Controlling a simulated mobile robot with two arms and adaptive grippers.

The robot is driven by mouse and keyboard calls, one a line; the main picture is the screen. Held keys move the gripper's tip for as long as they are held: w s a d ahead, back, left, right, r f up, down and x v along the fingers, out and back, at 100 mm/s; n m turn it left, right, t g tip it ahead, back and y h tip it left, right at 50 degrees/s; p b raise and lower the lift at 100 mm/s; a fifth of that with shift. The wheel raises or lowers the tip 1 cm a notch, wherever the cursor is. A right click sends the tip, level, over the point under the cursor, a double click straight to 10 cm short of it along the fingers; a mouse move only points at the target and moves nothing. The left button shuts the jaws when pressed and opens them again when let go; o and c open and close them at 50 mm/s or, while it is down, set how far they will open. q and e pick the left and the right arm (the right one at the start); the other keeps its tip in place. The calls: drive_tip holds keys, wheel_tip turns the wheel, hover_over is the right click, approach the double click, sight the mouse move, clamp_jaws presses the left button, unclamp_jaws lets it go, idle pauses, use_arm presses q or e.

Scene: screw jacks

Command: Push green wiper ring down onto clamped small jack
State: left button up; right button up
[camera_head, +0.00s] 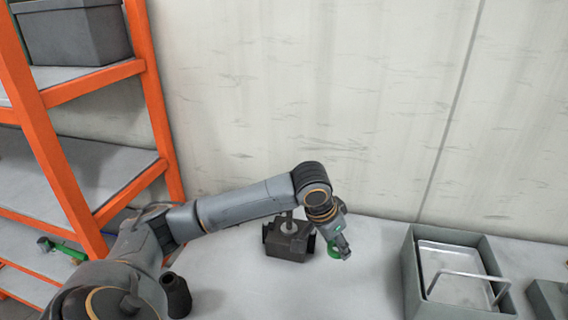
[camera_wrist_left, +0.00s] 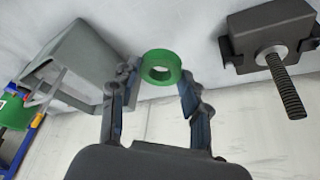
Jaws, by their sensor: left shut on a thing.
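The green wiper ring (camera_head: 333,252) is held at the fingertips of my left gripper (camera_head: 342,246), just above or at the bench, right of the clamped jack. In the left wrist view the ring (camera_wrist_left: 160,55) sits between the two fingers of the left gripper (camera_wrist_left: 158,82), its hole visible. The small jack (camera_head: 289,227) stands upright in a dark clamp block (camera_head: 287,244); my arm partly hides its upper part. In the left wrist view the jack's threaded spindle (camera_wrist_left: 287,88) sticks out of the clamp (camera_wrist_left: 270,24), apart from the ring. My right gripper is out of view.
A grey open crate (camera_head: 411,275) with a metal tray (camera_head: 455,262) inside stands right of the gripper. A dark block (camera_head: 548,298) lies at the far right. An orange shelf rack (camera_head: 160,100) stands left. The bench (camera_head: 345,290) in front is clear.

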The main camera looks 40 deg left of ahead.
use_arm(q)
drive_tip(key=w+a+r+m+p, duration=0.1)
drive_tip(key=a+r+p, duration=0.1)
drive_tip(key=a, duration=0.4)
drive_tip(key=w+a+r+m+p, duration=0.1)
drive_tip(key=a+r+p, duration=0.1)
drive_tip(key=a, duration=0.4)
drive_tip(key=w+a+r+h+p, duration=0.1)
drive_tip(key=w+a+r+p, duration=0.1)
drive_tip(key=a+p, duration=0.2)
drive_tip(key=shift+w+a+r+m, duration=0.1)
drive_tip(key=shift+a+r+m, duration=0.1)
drive_tip(key=shift+a, duration=0.55)
drive_tip(key=shift+a+r+m, duration=0.1)
drive_tip(key=shift+a+m, duration=0.1)
drive_tip(key=shift+a, duration=0.8)
drive_tip(key=shift+f+b, duration=0.3)
drive_tip(key=shift+f, duration=0.1)
drive_tip(key=shift+f+b, duration=0.7)
drive_tip(key=shift+b, duration=0.05)
drive_tip(key=shift+r+p, duration=0.1)
drive_tip(key=shift+p, duration=0.2)
